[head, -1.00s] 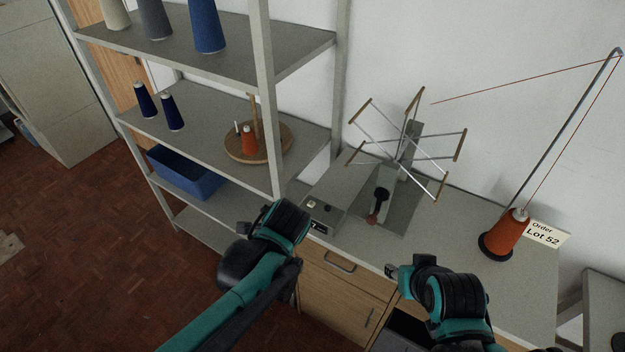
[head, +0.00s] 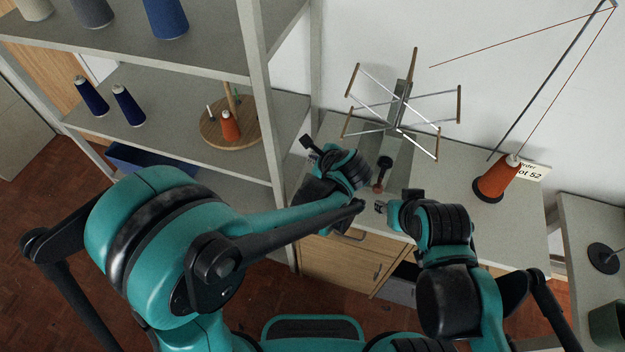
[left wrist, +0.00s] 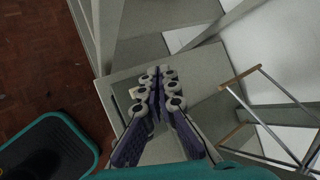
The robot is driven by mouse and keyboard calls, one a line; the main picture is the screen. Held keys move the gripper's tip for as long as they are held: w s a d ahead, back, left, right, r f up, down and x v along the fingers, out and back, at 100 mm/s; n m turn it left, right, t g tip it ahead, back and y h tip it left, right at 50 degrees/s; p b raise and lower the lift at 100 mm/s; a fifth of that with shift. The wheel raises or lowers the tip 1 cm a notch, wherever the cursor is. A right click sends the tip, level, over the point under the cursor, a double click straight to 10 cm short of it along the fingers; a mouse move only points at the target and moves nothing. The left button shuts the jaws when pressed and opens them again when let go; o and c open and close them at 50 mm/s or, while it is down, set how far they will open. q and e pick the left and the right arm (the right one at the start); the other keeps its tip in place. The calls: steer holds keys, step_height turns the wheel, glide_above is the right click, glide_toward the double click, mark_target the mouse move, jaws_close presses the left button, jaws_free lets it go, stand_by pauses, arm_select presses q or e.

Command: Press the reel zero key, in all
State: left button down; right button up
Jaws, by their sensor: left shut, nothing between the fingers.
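The reel (head: 398,128), with wooden-tipped metal arms, stands at the back of the worktop (head: 459,220). It also shows at the right in the left wrist view (left wrist: 258,105). My left gripper (head: 306,143) is shut and empty over the worktop's left end, left of the reel. In the left wrist view its closed fingers (left wrist: 160,76) are over a grey surface. A small pale piece beside them is partly covered; I cannot tell if it is the zero key. The reel's control box is hidden behind my left gripper in the head view. My right gripper (head: 381,207) is at the worktop's front edge, its jaws unclear.
A shelf rack (head: 258,90) with cones stands close left of my left gripper. A dark crank with a red knob (head: 378,188) is in front of the reel. An orange cone (head: 495,180) stands at the right, its thread running up a bent rod. A drawer (head: 400,288) is open below.

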arm_select(q)
steer(key=shift+f+b, duration=3.45)
steer(key=shift+f, duration=1)
steer(key=shift+f+b, duration=0.4)
steer(key=shift+b, duration=0.05)
steer(key=shift+f+b, duration=0.5)
steer(key=shift+r, duration=0.1)
steer(key=shift+r+p, duration=0.7)
steer(key=shift+r, duration=0.15)
